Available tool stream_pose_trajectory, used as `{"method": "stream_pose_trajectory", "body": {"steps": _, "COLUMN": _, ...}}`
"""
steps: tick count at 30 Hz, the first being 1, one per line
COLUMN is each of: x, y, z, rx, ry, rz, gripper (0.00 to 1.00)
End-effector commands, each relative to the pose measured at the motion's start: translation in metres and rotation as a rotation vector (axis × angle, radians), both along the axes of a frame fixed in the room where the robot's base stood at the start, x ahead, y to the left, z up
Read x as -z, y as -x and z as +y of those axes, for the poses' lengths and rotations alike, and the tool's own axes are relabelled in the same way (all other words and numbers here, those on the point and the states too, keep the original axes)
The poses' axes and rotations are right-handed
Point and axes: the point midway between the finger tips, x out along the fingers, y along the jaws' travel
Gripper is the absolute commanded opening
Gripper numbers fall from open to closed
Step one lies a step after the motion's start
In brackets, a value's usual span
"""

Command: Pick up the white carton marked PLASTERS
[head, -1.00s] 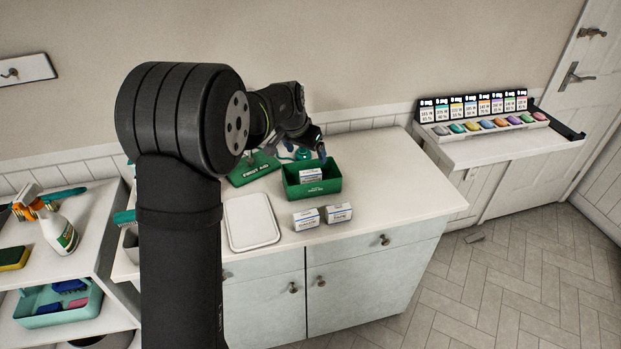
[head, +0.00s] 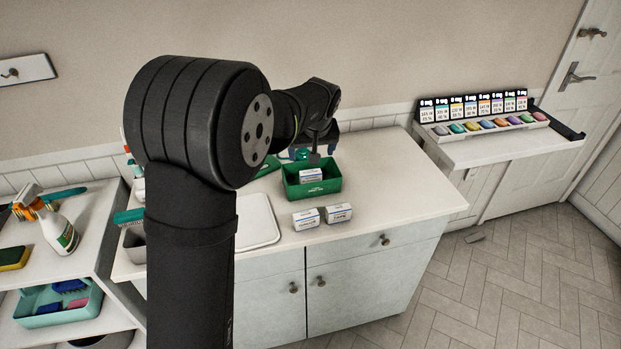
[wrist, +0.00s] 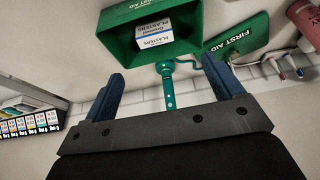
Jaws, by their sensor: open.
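The white carton marked PLASTERS (wrist: 155,37) lies inside the green first-aid box (wrist: 122,38) in the wrist view. It also shows in the head view (head: 311,175), within the green box (head: 318,190). Two similar white cartons, a left one (head: 306,219) and a right one (head: 339,213), stand on the counter in front of the box; their print is too small to read. My gripper (wrist: 163,68) is open and empty, with its blue fingers apart. In the head view, my gripper (head: 314,152) is above the back of the box, apart from the carton.
A green lid marked FIRST AID (wrist: 238,38) lies beside the box. A teal object (wrist: 169,90) is behind the box. A white tray (head: 262,222) is on the counter, partly hidden by my arm. The counter's right side is clear.

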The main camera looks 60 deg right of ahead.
Motion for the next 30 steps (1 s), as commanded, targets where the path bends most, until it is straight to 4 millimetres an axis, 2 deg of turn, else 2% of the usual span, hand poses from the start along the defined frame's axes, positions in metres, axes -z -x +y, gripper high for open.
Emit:
{"method": "stream_pose_trajectory", "body": {"steps": 3, "x": 0.027, "y": -0.007, "z": -0.008, "rx": 0.001, "ry": -0.003, "rz": 0.001, "gripper": 0.85}}
{"method": "stream_pose_trajectory", "body": {"steps": 10, "x": 0.068, "y": -0.018, "z": -0.02, "rx": 0.002, "ry": -0.002, "rz": 0.001, "gripper": 0.85}}
{"method": "stream_pose_trajectory", "body": {"steps": 19, "x": 0.089, "y": -0.023, "z": -0.028, "rx": 0.002, "ry": 0.0, "rz": 0.0, "gripper": 0.85}}
{"method": "stream_pose_trajectory", "body": {"steps": 25, "x": 0.118, "y": -0.024, "z": -0.038, "rx": 0.002, "ry": -0.002, "rz": 0.001, "gripper": 0.85}}
{"method": "stream_pose_trajectory", "body": {"steps": 30, "x": 0.13, "y": -0.028, "z": -0.042, "rx": 0.001, "ry": 0.0, "rz": 0.0, "gripper": 0.85}}
